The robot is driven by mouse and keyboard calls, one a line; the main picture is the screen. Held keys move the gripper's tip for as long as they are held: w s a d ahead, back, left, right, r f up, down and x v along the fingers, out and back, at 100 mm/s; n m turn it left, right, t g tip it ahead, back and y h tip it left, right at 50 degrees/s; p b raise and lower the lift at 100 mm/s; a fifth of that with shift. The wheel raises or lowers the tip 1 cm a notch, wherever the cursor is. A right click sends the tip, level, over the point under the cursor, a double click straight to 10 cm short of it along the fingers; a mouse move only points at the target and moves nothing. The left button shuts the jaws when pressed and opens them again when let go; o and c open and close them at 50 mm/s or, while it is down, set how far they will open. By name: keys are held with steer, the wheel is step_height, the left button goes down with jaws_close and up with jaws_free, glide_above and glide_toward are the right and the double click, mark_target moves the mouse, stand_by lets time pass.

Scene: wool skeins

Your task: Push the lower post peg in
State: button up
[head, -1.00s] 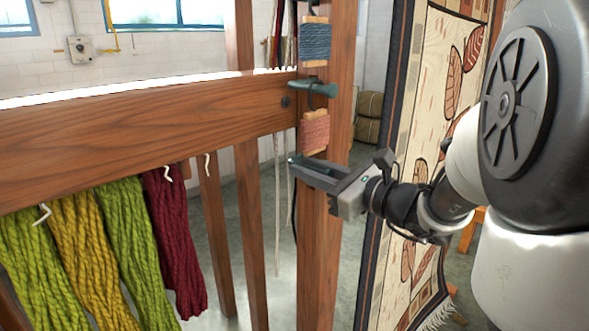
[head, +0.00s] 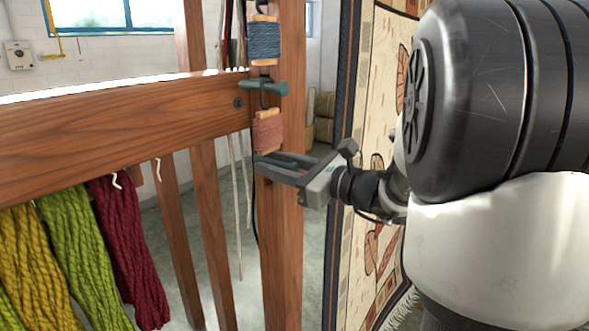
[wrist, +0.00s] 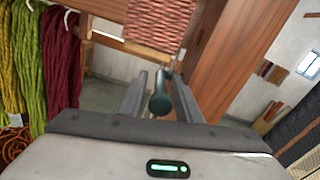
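The lower post peg is dark green with a rounded knob and sticks out of the wooden post (head: 281,235). In the wrist view the lower peg (wrist: 160,102) stands between my two fingers, with a gap visible on each side. In the head view my gripper (head: 275,168) is at the post, just below a pink yarn bobbin (head: 268,130), and partly hides the lower peg. The fingers of my gripper (wrist: 160,95) are apart and not closed on it. The upper green peg (head: 268,88) is above the pink bobbin. How deep the lower peg sits cannot be told.
A wooden crossbeam (head: 110,125) joins the post from the left, with yellow, green and dark red skeins (head: 130,250) hanging below. A blue bobbin (head: 263,40) hangs above the upper peg. A patterned rug (head: 380,90) hangs behind my arm.

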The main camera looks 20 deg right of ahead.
steer(key=b+v, duration=0.1)
steer(key=v, duration=1.6)
steer(key=shift+b, duration=0.4)
steer(key=shift+c, duration=0.4)
